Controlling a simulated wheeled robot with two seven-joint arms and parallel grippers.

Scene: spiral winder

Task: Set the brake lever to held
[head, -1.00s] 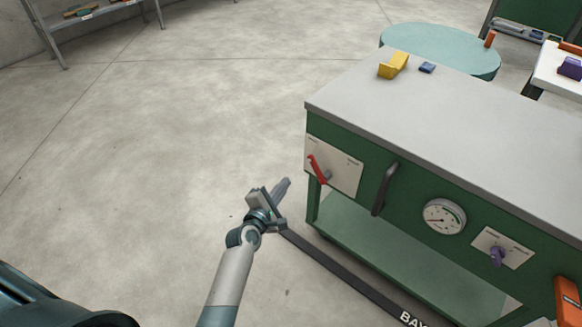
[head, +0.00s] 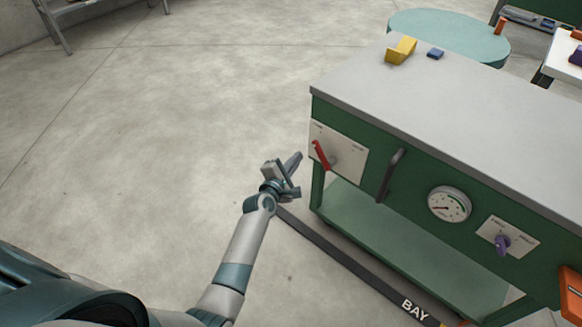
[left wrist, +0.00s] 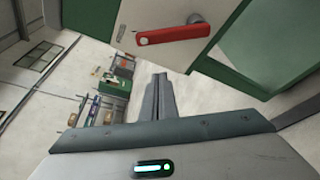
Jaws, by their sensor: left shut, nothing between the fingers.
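The red brake lever (head: 321,155) sits on a pale plate (head: 346,158) at the left end of the green cabinet's front. In the head view it tilts up and to the left from its pivot. It also shows in the left wrist view as a red bar (left wrist: 172,34) above the fingers. My left gripper (head: 297,160) is shut and empty, just left of the plate, with a gap to the lever in the left wrist view. The plate's small labels are too small to read. My right gripper is not in view.
The green cabinet (head: 400,225) also carries a dark vertical handle (head: 391,174), a round gauge (head: 449,204) and a purple knob (head: 503,243). A yellow block (head: 401,50) and a small blue block (head: 435,53) lie on its grey top.

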